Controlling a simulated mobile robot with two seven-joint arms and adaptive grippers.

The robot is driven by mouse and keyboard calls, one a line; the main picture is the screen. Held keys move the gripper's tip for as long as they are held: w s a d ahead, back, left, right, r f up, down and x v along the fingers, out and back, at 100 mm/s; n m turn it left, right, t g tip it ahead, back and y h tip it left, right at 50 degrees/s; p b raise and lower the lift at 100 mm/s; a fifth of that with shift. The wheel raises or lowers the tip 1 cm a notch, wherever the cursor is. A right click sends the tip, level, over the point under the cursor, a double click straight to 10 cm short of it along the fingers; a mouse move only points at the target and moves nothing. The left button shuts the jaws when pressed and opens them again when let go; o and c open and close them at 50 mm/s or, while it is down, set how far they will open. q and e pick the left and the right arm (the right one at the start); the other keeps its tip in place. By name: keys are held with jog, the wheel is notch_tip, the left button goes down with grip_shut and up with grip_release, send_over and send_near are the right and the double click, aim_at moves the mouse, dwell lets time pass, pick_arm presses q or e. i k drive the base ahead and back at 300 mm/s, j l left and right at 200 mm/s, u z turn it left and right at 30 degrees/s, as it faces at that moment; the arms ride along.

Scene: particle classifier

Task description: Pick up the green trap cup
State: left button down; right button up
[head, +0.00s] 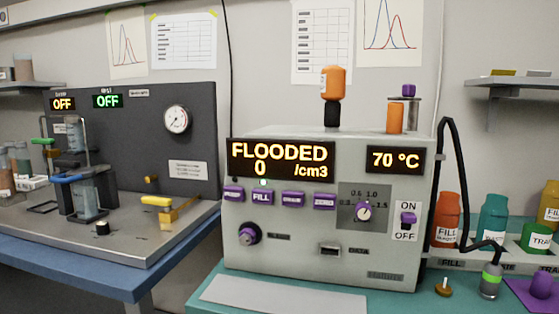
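A green container (538,238) with a white label reading "TRA", the rest cut off, stands at the right edge of the head view, below a yellow-orange container. I cannot tell from the picture which of these is the trap cup.
The grey machine (330,215) reading "FLOODED" fills the middle. Orange (447,220) and teal (493,218) bottles stand in a row right of it. A brass knob-like piece (443,287) and a purple item (541,288) are near the cup. A grey plate (283,296) lies in front.

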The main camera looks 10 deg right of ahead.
aim_at(536, 239)
jog(key=z, duration=1.55)
